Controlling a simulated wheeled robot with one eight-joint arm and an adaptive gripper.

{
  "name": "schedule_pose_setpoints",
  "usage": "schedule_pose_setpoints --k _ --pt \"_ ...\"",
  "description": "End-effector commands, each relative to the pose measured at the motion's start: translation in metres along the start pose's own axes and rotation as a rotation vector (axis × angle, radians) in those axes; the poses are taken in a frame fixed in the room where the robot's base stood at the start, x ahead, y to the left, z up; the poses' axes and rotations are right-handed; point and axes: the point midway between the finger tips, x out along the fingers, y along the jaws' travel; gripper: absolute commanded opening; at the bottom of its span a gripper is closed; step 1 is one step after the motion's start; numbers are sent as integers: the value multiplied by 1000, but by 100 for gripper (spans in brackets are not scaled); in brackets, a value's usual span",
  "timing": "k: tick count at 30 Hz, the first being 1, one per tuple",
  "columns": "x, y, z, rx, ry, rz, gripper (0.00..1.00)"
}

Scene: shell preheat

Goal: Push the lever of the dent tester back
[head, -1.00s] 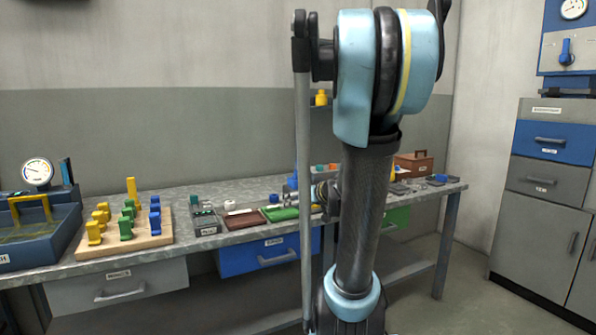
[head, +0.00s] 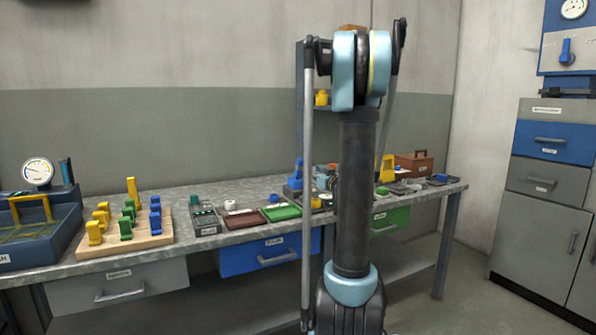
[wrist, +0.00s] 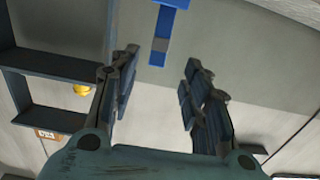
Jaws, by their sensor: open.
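In the wrist view my gripper (wrist: 160,76) is open, with its two fingers apart and nothing held between them. A blue upright part with a crosspiece and a grey band (wrist: 160,47) shows at the top, beyond the fingertips and between them in the picture. It may be the lever of the dent tester, but I cannot tell for sure. No contact with it is visible. In the head view a blue upright device (head: 298,176) stands on the bench just left of my arm, partly hidden. My arm hides much of that area and the gripper.
The bench (head: 215,190) carries a wooden rack (head: 150,240) of coloured pieces, a brown tray (head: 244,219), a green tray (head: 282,212) and a yellow device (head: 387,168). A shelf holds a yellow piece (head: 321,98); it also shows in the wrist view (wrist: 82,90). A brown box (head: 415,163) stands at right.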

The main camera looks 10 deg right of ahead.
Motion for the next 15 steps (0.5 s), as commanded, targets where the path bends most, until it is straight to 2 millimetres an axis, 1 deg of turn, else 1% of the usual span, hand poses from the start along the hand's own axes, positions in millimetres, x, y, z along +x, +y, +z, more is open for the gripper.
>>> schedule_pose_setpoints --k 1,3,15 --pt "10 -1 0 0 0 -3 43" --pt "23 -1 0 0 0 -3 43" --pt "93 -1 0 0 -1 -3 43"
